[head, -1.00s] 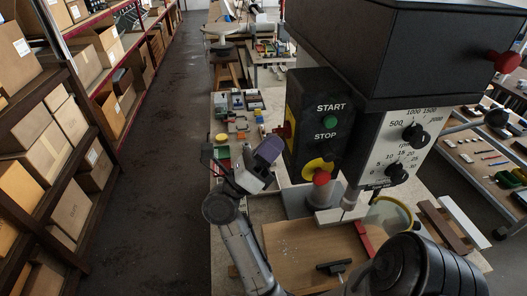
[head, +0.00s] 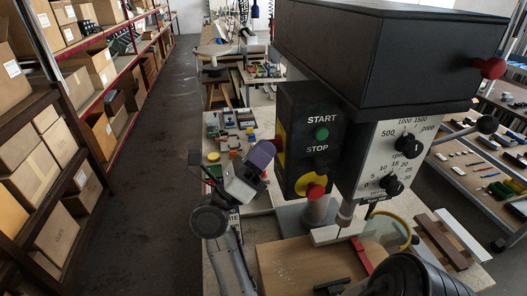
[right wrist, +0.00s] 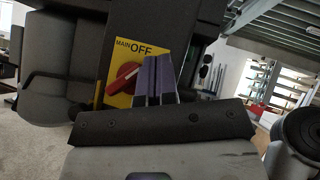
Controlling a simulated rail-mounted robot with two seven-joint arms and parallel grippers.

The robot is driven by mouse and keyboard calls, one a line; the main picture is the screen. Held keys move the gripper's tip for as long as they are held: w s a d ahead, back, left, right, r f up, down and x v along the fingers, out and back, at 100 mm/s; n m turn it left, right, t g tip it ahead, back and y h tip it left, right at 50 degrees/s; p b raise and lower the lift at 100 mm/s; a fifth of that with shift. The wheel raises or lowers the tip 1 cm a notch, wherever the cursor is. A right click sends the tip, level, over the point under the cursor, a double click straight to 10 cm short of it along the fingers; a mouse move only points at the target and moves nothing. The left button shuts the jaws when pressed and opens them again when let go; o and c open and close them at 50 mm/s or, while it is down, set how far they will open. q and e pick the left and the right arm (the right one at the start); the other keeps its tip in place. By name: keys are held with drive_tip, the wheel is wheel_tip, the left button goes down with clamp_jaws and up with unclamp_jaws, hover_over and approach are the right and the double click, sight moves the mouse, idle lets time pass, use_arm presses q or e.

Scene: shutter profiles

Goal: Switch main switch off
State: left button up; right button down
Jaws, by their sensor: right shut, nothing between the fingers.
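The main switch is a red rotary knob (right wrist: 124,78) on a yellow plate (right wrist: 120,58) marked MAIN and OFF. The knob slants from lower left to upper right in the right wrist view. In the head view the switch (head: 280,142) shows edge-on, on the left side of the black START/STOP box (head: 317,120). My right gripper (head: 262,153) is shut and empty, its purple fingers just left of the switch. In the right wrist view the fingers (right wrist: 155,80) overlap the plate's right part beside the knob; contact cannot be told. My left gripper is not in view.
The box has a green START button (head: 321,133) and a red mushroom STOP knob (head: 315,191). The black machine head (head: 390,55) overhangs to the right. A wooden board (head: 310,265) lies below. Shelves with cardboard boxes (head: 45,150) line the left; the aisle floor (head: 150,180) is clear.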

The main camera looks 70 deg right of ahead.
idle(0.8)
drive_tip(key=w+a+f+b, duration=0.1)
drive_tip(key=a+f+b, duration=0.6)
drive_tip(key=a+b, duration=0.2)
drive_tip(key=shift+w+a+b, duration=0.4)
drive_tip(key=shift+a, duration=0.55)
drive_tip(key=shift+f, duration=0.1)
